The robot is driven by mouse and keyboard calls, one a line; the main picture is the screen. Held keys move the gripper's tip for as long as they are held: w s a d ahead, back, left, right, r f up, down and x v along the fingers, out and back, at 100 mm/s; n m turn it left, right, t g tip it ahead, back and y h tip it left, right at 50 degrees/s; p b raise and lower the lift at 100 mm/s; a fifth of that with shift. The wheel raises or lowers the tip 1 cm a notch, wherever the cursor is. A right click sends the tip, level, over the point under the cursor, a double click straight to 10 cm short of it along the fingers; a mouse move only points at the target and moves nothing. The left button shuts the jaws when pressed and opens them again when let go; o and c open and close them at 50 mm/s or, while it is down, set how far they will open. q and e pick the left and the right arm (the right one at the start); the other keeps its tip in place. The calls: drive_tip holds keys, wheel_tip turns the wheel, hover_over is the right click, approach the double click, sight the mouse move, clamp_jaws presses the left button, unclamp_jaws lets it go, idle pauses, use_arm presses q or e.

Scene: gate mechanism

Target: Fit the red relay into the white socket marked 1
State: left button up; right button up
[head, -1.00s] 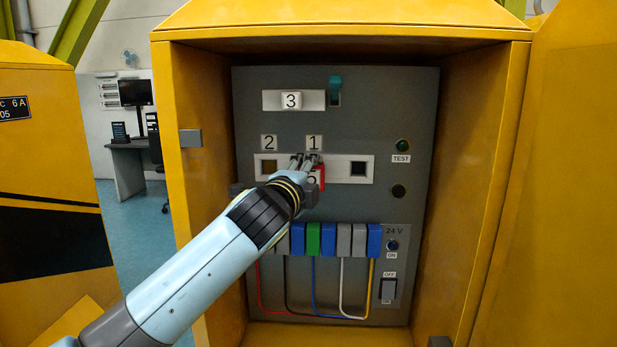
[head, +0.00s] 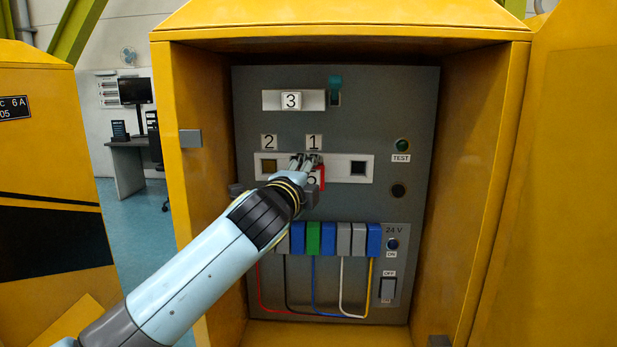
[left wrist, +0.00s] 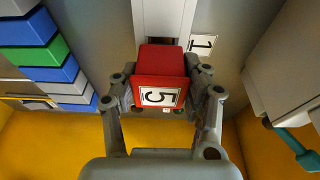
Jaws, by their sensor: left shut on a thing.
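The red relay (left wrist: 160,64) has a white label reading 5 and sits between the two fingers of my left gripper (left wrist: 161,100), which is shut on it. In the head view a red edge of the relay (head: 322,178) shows beside my left gripper (head: 308,162), under the plate marked 1 (head: 314,142). The relay's far end is against or just in front of the white socket strip (head: 340,160); I cannot tell how deep it sits. My right gripper is not in view.
The strip has a brownish opening (head: 270,167) at left under plate 2 and a dark opening (head: 358,168) at right. A teal lever (head: 335,91) stands above. Coloured terminal blocks (head: 314,238) with wires sit below. The yellow cabinet walls (head: 490,180) enclose the panel.

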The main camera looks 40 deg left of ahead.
use_arm(q)
drive_tip(key=shift+w+a, duration=0.4)
drive_tip(key=shift+w, duration=0.25)
idle(0.4)
drive_tip(key=shift+r, duration=0.1)
idle(0.4)
drive_tip(key=o, duration=0.7)
drive_tip(key=shift+w+a, duration=0.1)
drive_tip(key=shift+w, duration=0.05)
drive_tip(key=o, duration=0.6)
